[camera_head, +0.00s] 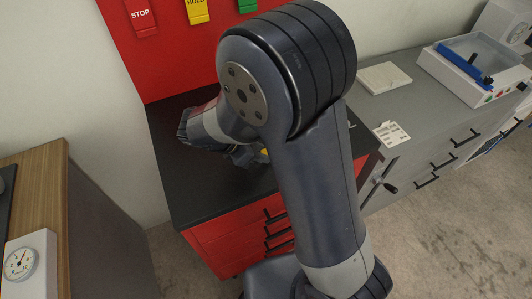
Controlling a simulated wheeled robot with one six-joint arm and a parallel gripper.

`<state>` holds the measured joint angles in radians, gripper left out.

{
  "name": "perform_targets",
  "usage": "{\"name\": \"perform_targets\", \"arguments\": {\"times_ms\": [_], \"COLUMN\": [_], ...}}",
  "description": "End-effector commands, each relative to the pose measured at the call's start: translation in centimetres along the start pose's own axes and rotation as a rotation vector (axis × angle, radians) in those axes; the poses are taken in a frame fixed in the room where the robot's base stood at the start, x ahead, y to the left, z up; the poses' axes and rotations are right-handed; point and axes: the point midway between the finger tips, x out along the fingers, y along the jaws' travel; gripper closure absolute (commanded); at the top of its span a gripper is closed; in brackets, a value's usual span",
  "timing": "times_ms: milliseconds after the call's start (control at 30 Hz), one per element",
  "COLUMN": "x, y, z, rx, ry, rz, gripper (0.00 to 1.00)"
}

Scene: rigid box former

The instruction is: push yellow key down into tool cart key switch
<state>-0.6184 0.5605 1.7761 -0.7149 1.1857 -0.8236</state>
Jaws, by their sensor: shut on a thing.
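The red tool cart (205,204) has a black top and stands in the middle, below a red back panel. My arm crosses in front of it and hides much of the top. My gripper (248,157) is low over the cart top, partly hidden behind my arm, and shut on the yellow key (265,152).
The back panel (165,65) carries red STOP, yellow HOLD and green tags. A grey cabinet (433,138) stands at right, with a blue-handled device (474,68) and a white pad (385,77) on it. A wooden-edged bench with a dial gauge (20,262) stands at left.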

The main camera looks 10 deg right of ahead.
Motion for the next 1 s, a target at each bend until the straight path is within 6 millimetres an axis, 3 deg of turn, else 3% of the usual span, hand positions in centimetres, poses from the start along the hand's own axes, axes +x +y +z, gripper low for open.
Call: {"name": "perform_targets", "arguments": {"times_ms": [467, 1000], "x": [-0.2, -6.5], "y": [0.0, 0.0], "z": [0.2, 5.5], "rx": [0.000, 0.001], "ry": [0.000, 0.000], "rz": [0.000, 0.000], "gripper": [0.95, 0.95]}}
